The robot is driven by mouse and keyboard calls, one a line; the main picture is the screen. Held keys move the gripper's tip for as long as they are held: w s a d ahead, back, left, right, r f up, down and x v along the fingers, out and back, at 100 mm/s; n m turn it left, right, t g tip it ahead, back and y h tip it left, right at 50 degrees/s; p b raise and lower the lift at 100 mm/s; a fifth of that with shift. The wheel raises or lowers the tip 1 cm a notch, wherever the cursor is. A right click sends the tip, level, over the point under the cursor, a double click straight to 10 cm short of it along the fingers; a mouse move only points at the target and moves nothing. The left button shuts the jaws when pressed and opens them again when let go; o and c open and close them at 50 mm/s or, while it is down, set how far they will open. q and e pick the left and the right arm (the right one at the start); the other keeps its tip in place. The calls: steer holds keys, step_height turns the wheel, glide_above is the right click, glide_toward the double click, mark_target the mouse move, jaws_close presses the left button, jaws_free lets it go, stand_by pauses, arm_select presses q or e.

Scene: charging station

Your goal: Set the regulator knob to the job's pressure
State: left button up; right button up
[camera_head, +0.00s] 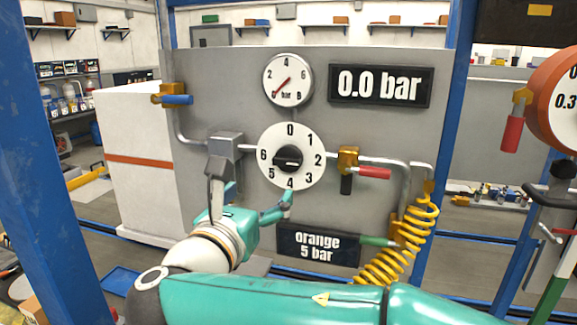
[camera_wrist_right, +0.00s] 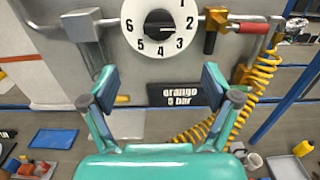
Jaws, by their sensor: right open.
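The black regulator knob (camera_head: 289,159) sits at the centre of a white dial (camera_head: 306,176) numbered 0 to 6; its pointer setting is hard to read. It also shows at the top of the wrist view (camera_wrist_right: 158,25). The gauge (camera_head: 288,80) above has its red needle at 0, and the display (camera_head: 380,86) reads 0.0 bar. A dark sign (camera_head: 318,244) reads "orange 5 bar". My right gripper (camera_head: 258,197) is open and empty, below and left of the knob, not touching it. In the wrist view its fingers (camera_wrist_right: 158,82) are spread below the dial. My left gripper is not in view.
A valve with a red handle (camera_head: 375,172) stands right of the dial, beside a coiled yellow hose (camera_head: 410,235). A grey block (camera_head: 225,146) on the pipe is left of the dial. A blue-handled valve (camera_head: 176,99) is at upper left.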

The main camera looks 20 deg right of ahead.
mark_target(286, 163)
steer(key=p+x, duration=0.4)
steer(key=x, duration=1.2)
steer(key=shift+w+d+f, duration=0.1)
steer(key=shift+w+f, duration=0.05)
steer(key=c, duration=1.2)
steer(key=shift+o, duration=0.2)
